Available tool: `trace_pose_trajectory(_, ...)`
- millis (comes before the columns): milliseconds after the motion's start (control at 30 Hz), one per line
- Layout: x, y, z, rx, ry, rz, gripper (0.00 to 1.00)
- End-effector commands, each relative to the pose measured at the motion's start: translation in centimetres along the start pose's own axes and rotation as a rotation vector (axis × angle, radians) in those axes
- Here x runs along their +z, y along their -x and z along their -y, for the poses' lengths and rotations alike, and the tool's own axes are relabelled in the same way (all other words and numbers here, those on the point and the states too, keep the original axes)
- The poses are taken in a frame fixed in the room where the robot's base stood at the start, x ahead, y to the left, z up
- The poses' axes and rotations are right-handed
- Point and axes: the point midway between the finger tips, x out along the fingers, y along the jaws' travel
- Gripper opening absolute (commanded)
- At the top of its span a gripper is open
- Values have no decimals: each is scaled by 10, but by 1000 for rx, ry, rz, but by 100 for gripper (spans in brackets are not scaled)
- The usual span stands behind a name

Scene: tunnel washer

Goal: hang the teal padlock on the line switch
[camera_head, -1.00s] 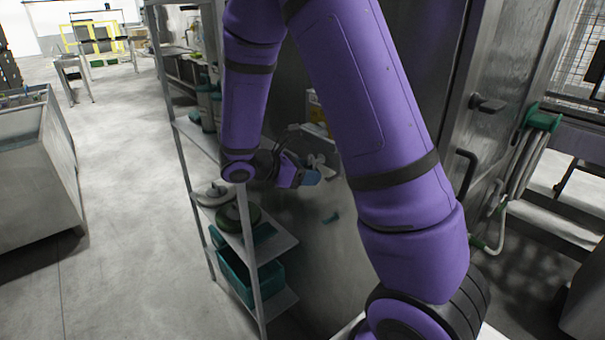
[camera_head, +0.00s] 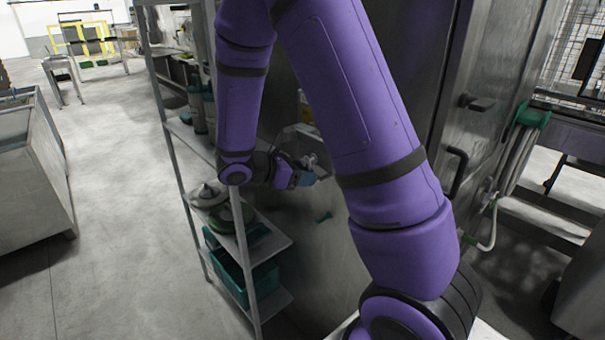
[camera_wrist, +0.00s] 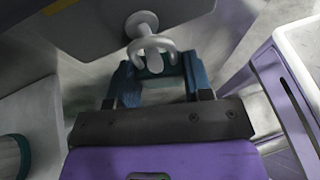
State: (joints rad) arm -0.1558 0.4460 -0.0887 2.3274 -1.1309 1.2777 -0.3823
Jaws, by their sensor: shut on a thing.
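My gripper (camera_wrist: 160,85) is in the lower middle of the wrist view, with blue fingers on either side. It is shut on the teal padlock (camera_wrist: 153,64), whose body is mostly hidden between the fingers. A pale grey curved shackle shows above the body. A grey knob on a stem (camera_wrist: 141,20), apparently the line switch, stands out from a grey panel just beyond. The stem and the shackle overlap in this view; I cannot tell whether the shackle is around it. In the head view my gripper (camera_head: 303,177) is small, close to the dark metal wall, beyond the shelf.
A metal shelf rack (camera_head: 270,238) stands left of my gripper, with a teal bin (camera_head: 232,272) low on it. My arm hides much of the wall. Open floor (camera_head: 115,200) lies left of the rack.

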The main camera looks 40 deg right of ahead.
Motion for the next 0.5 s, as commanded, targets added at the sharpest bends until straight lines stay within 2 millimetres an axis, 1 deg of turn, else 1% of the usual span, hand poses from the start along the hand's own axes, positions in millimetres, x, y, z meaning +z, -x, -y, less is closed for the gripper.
trace_pose_trajectory(33,0,0,0,0,0,0,53)
trace_pose_trajectory(133,0,0,0,0,0,0,76)
trace_pose_trajectory(400,0,0,0,0,0,0,76)
trace_pose_trajectory(500,0,5,0,1,0,-1,76)
